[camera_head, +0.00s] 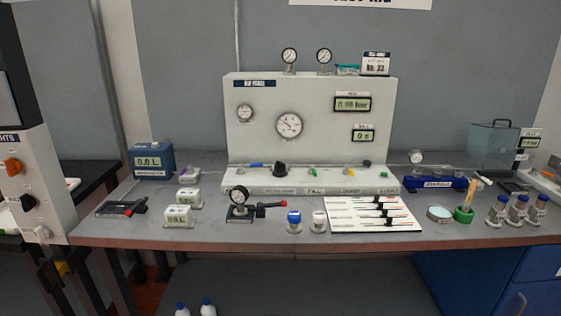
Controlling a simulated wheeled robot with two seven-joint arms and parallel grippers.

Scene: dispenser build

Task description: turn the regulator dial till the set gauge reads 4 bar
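A white panel (310,152) stands at the back of the bench. A black round knob (280,169) sits low on its front ledge, left of the middle; it looks like the regulator dial, but its label is too small to read. A large round gauge (289,125) is above the knob, and a smaller gauge (245,113) is to its upper left. I cannot tell which is the set gauge, nor read the needles. A display (352,104) at the upper right seems to show about 0 bar. Neither of my grippers is in view.
Two more gauges (307,58) stand on the panel's top. In front are a gauge with a red-handled valve (240,203), small bottles (294,222) and a white board with black sliders (371,214). A blue manifold (435,184) lies right. The bench front edge is mostly clear.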

